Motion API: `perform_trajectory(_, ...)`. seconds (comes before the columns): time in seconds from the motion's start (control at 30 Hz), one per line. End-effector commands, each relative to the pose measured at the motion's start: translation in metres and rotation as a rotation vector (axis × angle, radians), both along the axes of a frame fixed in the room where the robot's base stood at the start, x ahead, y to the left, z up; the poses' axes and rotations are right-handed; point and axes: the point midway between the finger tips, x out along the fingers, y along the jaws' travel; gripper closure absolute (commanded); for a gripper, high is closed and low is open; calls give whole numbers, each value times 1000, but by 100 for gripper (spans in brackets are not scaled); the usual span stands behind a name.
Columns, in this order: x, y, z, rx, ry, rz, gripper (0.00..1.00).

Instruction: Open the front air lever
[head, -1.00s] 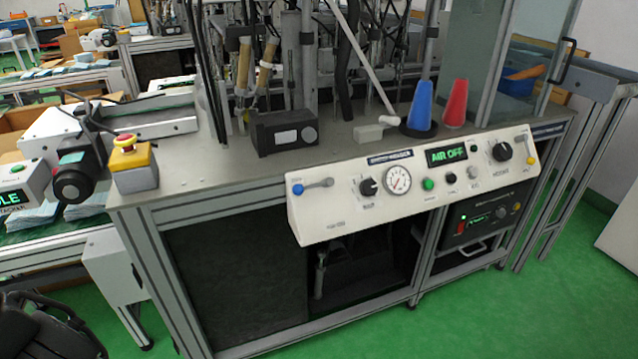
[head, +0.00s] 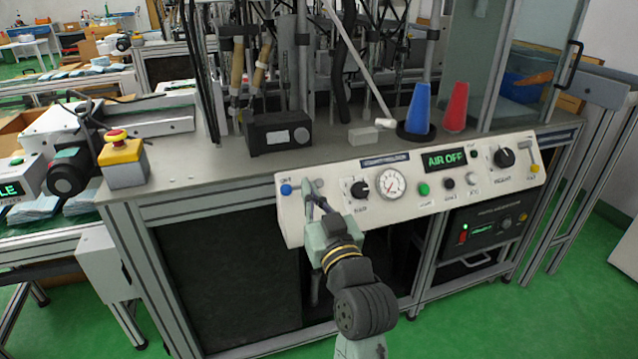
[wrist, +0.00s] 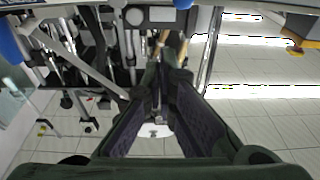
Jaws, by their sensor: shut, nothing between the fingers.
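The white control panel (head: 330,222) slopes along the front of the machine. At its left end is a lever with a blue knob (head: 286,189) and a grey bar pointing right, roughly level. At its right end is another lever, with a yellow knob (head: 534,169) and an upright bar (head: 530,148). The labels are too small to tell which is the front one. The green display (head: 445,159) reads AIR OFF. My gripper (head: 311,190) is shut and empty, at the right end of the blue-knob lever's bar. I cannot tell whether it touches. The wrist view shows closed fingers (wrist: 168,75).
A gauge (head: 391,183), black dials and buttons sit right of my gripper on the panel. Blue (head: 420,108) and red (head: 456,106) cones stand on the tabletop above. A yellow emergency-stop box (head: 122,160) is at the left corner. Green floor lies open in front.

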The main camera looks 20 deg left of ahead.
Motion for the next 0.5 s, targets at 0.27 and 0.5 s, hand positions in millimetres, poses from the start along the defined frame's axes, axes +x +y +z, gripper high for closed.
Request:
perform_trajectory(0.27, 1, -2, -2, -4, 6, -2, 100)
perform_trajectory(0.5, 10, 4, 1, -3, 6, -2, 100)
